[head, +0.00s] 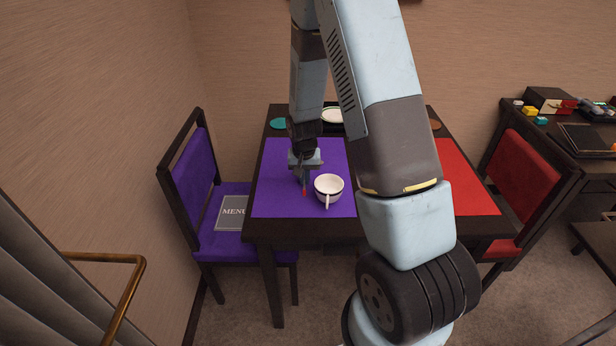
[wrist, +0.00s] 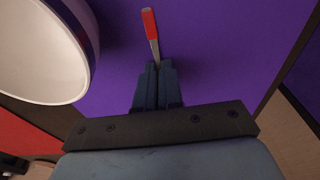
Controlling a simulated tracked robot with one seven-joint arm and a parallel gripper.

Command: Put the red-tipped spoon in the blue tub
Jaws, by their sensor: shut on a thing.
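My gripper (head: 305,180) is low over the purple mat, just left of a white cup. In the wrist view its two fingers (wrist: 158,68) are closed on the red-tipped spoon (wrist: 150,24). The spoon's red end and a short pale length of shaft stick out past the fingertips; the rest is hidden. In the head view only a small bit of red shows at the fingertips. I cannot make out a blue tub for certain in either view.
The white cup (head: 328,187) with a handle and dark banding stands close to my gripper; it also shows in the wrist view (wrist: 42,52). A purple mat (head: 275,190) and a red mat (head: 468,185) cover the table. A teal disc (head: 278,123) and a plate (head: 332,115) lie behind.

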